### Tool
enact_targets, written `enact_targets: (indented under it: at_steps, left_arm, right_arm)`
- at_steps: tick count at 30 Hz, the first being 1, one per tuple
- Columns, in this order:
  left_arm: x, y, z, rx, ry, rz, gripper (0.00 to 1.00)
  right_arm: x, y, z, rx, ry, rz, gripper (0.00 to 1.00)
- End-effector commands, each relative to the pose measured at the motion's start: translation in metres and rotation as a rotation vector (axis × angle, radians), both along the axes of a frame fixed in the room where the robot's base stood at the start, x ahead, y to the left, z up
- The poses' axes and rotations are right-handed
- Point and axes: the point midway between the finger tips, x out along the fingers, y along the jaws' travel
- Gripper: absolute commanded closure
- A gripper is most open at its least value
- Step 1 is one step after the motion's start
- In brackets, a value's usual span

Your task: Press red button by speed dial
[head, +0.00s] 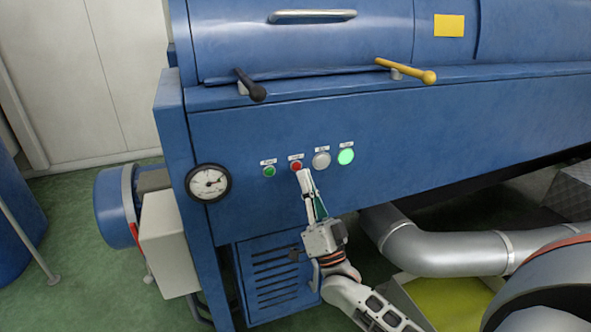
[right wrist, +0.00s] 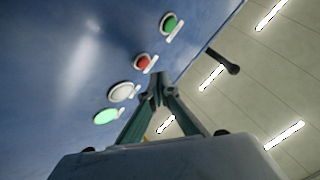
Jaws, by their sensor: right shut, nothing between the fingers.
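The red button (head: 296,166) sits on the blue machine panel, between a green button (head: 269,171) on its left and a grey-white knob (head: 321,160) on its right. A lit pale green button (head: 346,157) is further right. My right gripper (head: 302,173) is shut and empty, its tips just below the red button. In the right wrist view the red button (right wrist: 143,62) shows a little beyond the closed fingertips (right wrist: 158,78). I cannot tell whether the tips touch the panel. My left gripper is not in view.
A round gauge (head: 208,183) is mounted at the panel's left. A black lever (head: 250,86) and a yellow lever (head: 406,71) stick out above the buttons. A silver pipe (head: 440,251) runs below the panel at right. Green floor is open at left.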

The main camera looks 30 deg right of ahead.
Motion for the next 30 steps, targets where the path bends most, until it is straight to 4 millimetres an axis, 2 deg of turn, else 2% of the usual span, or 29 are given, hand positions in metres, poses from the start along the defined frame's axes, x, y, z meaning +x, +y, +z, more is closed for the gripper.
enact_targets:
  at_steps: [7,30]
  left_arm:
    - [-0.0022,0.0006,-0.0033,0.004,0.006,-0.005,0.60]
    - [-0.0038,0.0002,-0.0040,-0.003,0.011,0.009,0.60]
  right_arm:
    - [0.0106,-0.0024,0.0003,-0.001,0.000,-0.001,1.00]
    - [0.0107,-0.0026,0.0005,-0.001,0.000,-0.001,1.00]
